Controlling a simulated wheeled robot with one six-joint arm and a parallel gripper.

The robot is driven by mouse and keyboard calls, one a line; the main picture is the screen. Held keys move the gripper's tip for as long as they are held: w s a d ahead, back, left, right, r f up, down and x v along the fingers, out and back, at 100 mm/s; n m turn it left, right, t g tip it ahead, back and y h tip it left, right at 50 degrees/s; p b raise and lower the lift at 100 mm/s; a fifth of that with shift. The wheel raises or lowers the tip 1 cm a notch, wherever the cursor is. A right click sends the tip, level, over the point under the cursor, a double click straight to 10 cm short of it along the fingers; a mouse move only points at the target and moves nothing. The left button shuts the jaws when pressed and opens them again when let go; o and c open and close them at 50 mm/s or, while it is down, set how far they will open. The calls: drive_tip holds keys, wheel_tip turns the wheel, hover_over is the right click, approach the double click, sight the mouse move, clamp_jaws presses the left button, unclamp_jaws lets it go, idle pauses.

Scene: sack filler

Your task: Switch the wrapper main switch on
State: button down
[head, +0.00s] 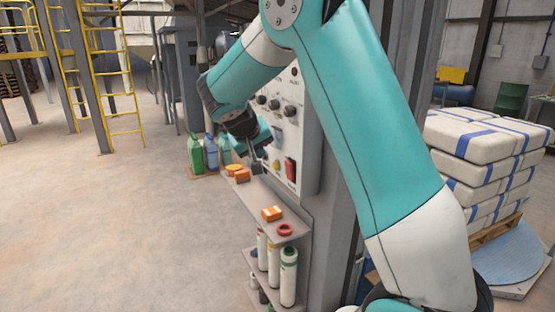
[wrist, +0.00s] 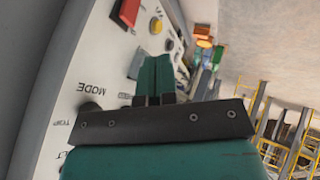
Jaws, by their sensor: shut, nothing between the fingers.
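A pale control panel (head: 307,135) is fixed to the grey column in the head view. It carries a row of black knobs (head: 275,104) and, low down, a red switch (head: 290,170). A red part (wrist: 128,12) also shows on the panel at the top of the wrist view, near a yellow button (wrist: 157,25). No label naming the wrapper main switch is readable. My gripper (head: 256,166) is just in front of the panel's lower left, above the shelf. Its teal fingers (wrist: 153,72) are shut and empty. Contact with the panel cannot be told.
White bottles (head: 289,275) stand beneath. Coloured jugs (head: 210,150) stand behind. Stacked sacks (head: 480,140) are at right. The floor at left is open.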

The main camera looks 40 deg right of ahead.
drive_tip(key=shift+d, duration=0.1)
drive_tip(key=p, duration=0.5)
approach(289, 171)
drive_tip(key=w+d+f, duration=0.2)
drive_tip(key=w+f, duration=0.2)
drive_tip(key=shift+s+d+r, duration=0.1)
drive_tip(key=shift+s+d, duration=0.2)
drive_tip(key=shift+d, duration=0.35)
drive_tip(key=shift+w, duration=0.1)
